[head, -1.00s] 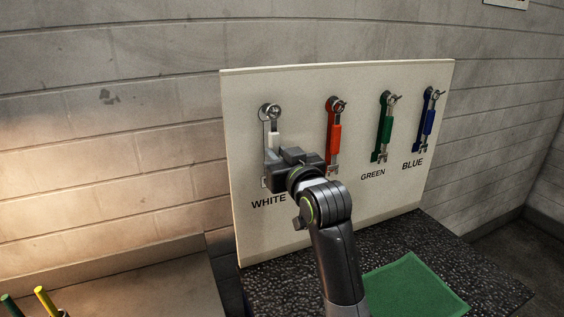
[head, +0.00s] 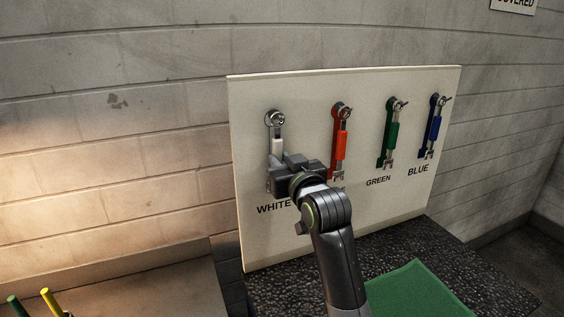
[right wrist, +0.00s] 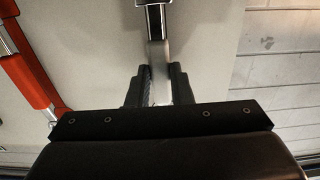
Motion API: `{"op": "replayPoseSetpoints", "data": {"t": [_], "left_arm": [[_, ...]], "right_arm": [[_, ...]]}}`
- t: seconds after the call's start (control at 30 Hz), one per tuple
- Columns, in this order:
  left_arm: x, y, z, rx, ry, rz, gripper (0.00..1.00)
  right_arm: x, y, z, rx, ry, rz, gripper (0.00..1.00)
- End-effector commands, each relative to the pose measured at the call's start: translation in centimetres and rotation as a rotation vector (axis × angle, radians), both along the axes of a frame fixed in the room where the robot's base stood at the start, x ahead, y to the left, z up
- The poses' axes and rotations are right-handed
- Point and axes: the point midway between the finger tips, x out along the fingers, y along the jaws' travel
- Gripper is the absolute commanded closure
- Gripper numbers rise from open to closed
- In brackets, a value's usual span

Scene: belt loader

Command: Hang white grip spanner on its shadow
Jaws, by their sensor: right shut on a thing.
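The white grip spanner (head: 277,146) is upright against the pale tool board (head: 350,205), above the WHITE label, with its upper ring at the peg over the grey shadow. I cannot tell whether the ring is fully on the peg. My right gripper (head: 273,178) is at the spanner's lower end. The spanner's lower jaw is hidden by the gripper. My left gripper is not in view.
A red spanner (head: 340,145), green spanner (head: 391,138) and blue spanner (head: 436,130) hang to the right on the board. The red one is close beside my gripper. A green mat (head: 420,290) lies on the dark speckled worktop (head: 285,290) below.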

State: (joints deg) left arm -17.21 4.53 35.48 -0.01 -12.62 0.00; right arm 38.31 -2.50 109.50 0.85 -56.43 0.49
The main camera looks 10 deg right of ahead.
Motion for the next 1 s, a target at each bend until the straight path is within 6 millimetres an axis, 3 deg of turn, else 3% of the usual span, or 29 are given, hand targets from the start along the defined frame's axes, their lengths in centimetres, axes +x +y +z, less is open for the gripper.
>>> {"op": "replayPoseSetpoints", "data": {"t": [0.03,0.23,0.67,1.0], "left_arm": [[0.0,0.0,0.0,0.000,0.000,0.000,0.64],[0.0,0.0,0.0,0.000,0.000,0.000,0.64],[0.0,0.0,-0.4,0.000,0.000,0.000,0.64],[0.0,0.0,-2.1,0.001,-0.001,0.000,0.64]], "right_arm": [[0.0,0.0,0.1,0.000,-0.002,0.000,0.79],[0.0,0.0,0.0,0.000,-0.001,0.000,0.55],[-1.0,-0.2,-0.1,0.001,-0.001,0.000,0.55],[-6.2,-1.2,-0.3,0.000,-0.002,0.000,0.55]]}}
